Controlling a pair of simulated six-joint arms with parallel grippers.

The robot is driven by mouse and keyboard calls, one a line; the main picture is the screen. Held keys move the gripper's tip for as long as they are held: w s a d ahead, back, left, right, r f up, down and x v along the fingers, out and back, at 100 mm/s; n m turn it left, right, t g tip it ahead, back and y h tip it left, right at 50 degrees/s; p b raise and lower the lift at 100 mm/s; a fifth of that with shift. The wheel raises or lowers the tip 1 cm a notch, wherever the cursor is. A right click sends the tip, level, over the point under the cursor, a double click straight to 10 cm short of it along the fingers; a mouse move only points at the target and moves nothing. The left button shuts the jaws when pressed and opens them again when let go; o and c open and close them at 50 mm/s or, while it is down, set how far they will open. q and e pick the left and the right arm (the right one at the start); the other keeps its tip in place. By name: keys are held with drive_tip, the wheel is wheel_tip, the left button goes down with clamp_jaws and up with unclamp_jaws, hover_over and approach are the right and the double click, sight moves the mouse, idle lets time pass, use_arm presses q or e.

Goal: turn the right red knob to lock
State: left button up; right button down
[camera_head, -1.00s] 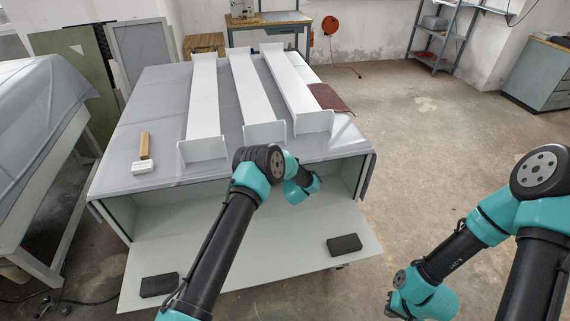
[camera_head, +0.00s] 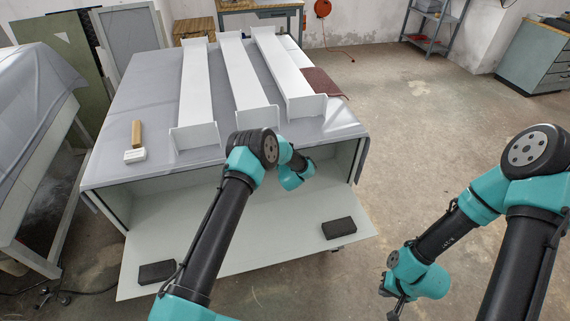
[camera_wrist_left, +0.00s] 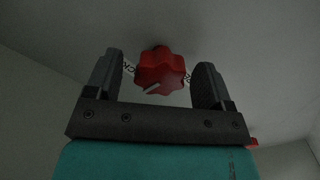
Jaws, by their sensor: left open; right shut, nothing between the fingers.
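A red, lobed knob (camera_wrist_left: 161,72) with a white pointer line shows in the left wrist view, mounted on a grey surface. The pointer slants down to the left. Partly covered label lettering shows on both sides of the knob. My left gripper (camera_wrist_left: 158,80) is open, with one finger on each side of the knob. I cannot tell whether the fingers touch it. In the head view, the left gripper and the knob are hidden inside the open front of the table-like unit (camera_head: 215,165). My right gripper (camera_head: 394,308) is shut and empty over the floor, partly cut off at the bottom edge.
The unit's lowered front flap (camera_head: 250,245) carries two black blocks, one at the left (camera_head: 157,272) and one at the right (camera_head: 338,228). Three white channels (camera_head: 245,75) and a wooden-handled brush (camera_head: 136,142) lie on top.

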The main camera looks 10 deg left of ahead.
use_arm(q)
drive_tip(key=v, duration=1.7)
drive_tip(key=shift+w+a, duration=0.1)
drive_tip(key=s+a+f+m+g+h, duration=0.1)
drive_tip(key=s+f+m+g+h, duration=0.1)
drive_tip(key=s+h, duration=0.1)
drive_tip(key=s+a+f+m+g+h, duration=0.2)
drive_tip(key=s+h, duration=0.1)
drive_tip(key=s, duration=0.2)
drive_tip(key=s+a+f+m+g+h, duration=0.1)
drive_tip(key=s+f+m+g+h, duration=0.1)
drive_tip(key=s+m, duration=0.1)
drive_tip(key=shift+s+a+f+g+h, duration=0.25)
drive_tip(key=shift+s+a+g+h, duration=0.05)
drive_tip(key=shift+s+a+h, duration=0.1)
drive_tip(key=s+g, duration=0.1)
drive_tip(key=s, duration=0.1)
drive_tip(key=s+m+g+h, duration=0.1)
drive_tip(key=s, duration=0.2)
drive_tip(key=s+a+g+h, duration=0.1)
drive_tip(key=s, duration=0.2)
drive_tip(key=shift+f+m, duration=0.25)
drive_tip(key=shift+m, duration=0.15)
drive_tip(key=s+r+m+g+h, duration=0.2)
drive_tip(key=s+g, duration=0.3)
drive_tip(key=s, duration=0.8)
drive_tip(key=shift+s+a+m, duration=0.35)
drive_tip(key=shift+a+m, duration=0.05)
